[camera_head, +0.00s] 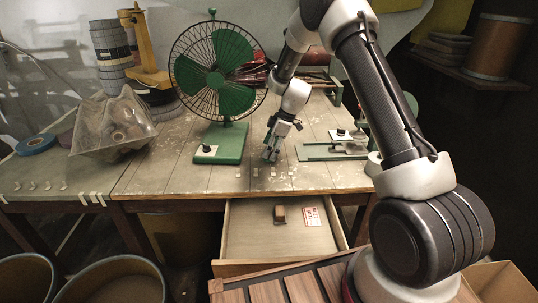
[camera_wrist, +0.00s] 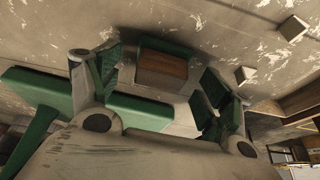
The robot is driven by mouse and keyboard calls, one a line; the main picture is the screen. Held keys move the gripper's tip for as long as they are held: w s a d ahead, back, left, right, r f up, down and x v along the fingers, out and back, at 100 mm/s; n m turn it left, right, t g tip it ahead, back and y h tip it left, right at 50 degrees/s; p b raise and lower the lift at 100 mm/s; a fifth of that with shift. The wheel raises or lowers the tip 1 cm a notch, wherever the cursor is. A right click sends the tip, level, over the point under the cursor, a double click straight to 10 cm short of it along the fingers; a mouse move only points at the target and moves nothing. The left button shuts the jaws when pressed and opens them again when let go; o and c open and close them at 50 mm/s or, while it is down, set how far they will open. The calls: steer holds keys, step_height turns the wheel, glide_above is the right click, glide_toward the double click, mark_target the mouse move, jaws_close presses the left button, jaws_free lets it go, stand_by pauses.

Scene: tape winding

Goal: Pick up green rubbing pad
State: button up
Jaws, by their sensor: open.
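A small block, green on one side with a brown wooden face, which looks like the green rubbing pad (camera_wrist: 162,68), lies on the worn tabletop in the wrist view. My gripper (camera_wrist: 160,76) is open, with one green-lined finger on each side of the block and gaps visible between. It holds nothing. In the head view, my gripper (camera_head: 270,155) points down close to the table (camera_head: 190,180), just right of the green fan's base. I cannot make out the pad there; the gripper seems to hide it.
The green fan (camera_head: 215,75) stands left of my gripper. A green tool with a metal part (camera_head: 335,150) is to the right. Several small white pieces lie in front. An open drawer (camera_head: 250,245) below holds a small brown block (camera_head: 280,213) and a red-white card (camera_head: 312,216).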

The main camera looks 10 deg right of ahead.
steer(key=shift+w+a+f, duration=0.1)
steer(key=shift+a+f, duration=0.1)
steer(key=shift+f, duration=0.35)
steer(key=c, duration=1.1)
steer(key=shift+r, duration=0.15)
